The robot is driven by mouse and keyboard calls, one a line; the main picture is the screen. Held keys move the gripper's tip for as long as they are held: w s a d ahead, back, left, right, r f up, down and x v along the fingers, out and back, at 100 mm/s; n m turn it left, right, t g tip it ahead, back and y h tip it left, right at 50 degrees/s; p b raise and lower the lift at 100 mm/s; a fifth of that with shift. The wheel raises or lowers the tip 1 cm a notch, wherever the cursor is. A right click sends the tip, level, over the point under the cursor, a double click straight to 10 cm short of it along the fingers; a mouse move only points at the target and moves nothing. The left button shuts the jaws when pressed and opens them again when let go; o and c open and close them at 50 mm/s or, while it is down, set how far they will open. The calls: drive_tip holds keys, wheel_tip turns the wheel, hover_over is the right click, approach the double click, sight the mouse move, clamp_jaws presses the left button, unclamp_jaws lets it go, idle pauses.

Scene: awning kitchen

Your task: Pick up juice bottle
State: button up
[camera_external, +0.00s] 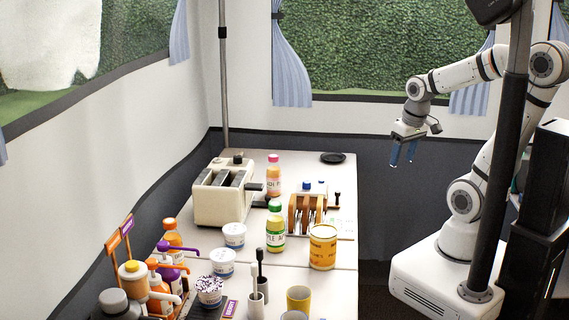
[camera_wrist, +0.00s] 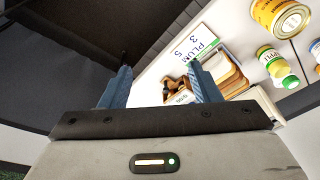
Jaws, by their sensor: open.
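A juice bottle (camera_external: 276,235) with a green cap and a yellow and green label stands upright near the middle of the white table. It also shows in the wrist view (camera_wrist: 270,59) at the right. A second bottle (camera_external: 274,180) with an orange-pink cap stands further back beside the toaster. The label on neither bottle is fully legible, so I cannot tell which one is meant. My gripper (camera_external: 402,159) is open and empty, with blue fingers pointing down. It hangs in the air to the right of the table, apart from both bottles. Its fingers also show in the wrist view (camera_wrist: 158,80).
A toaster (camera_external: 226,194), a wooden rack (camera_external: 304,213) and a large yellow can (camera_external: 323,246) stand close around the green-capped bottle. White cups (camera_external: 234,235) and several sauce bottles crowd the left front. A black disc (camera_external: 333,157) lies at the back.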

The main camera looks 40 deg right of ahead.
drive_tip(key=w+a+f+m+g+y, duration=0.1)
drive_tip(key=a+f+m+g+y, duration=0.25)
drive_tip(key=a+y, duration=0.45)
drive_tip(key=a+f+m+g+y, duration=0.2)
drive_tip(key=a+m+g+y, duration=0.15)
drive_tip(key=a, duration=0.85)
drive_tip(key=m+t+y, duration=0.5)
drive_tip(key=m+t, duration=0.6)
drive_tip(key=m, duration=0.4)
approach(275, 203)
drive_tip(key=x, duration=0.2)
drive_tip(key=shift+w+a+f, duration=0.3)
drive_tip(key=shift+w+a, duration=0.05)
drive_tip(key=shift+w, duration=0.05)
drive_tip(key=x, duration=0.2)
drive_tip(key=p+x, duration=0.1)
drive_tip(key=x, duration=0.3)
drive_tip(key=shift+s+a+r+p, duration=0.3)
drive_tip(key=shift+s+r+p, duration=0.05)
drive_tip(key=shift+p, duration=0.05)
drive_tip(key=shift+w+a+f, duration=0.1)
drive_tip(key=shift+w+a, duration=0.1)
drive_tip(key=shift+a, duration=0.15)
clamp_jaws()
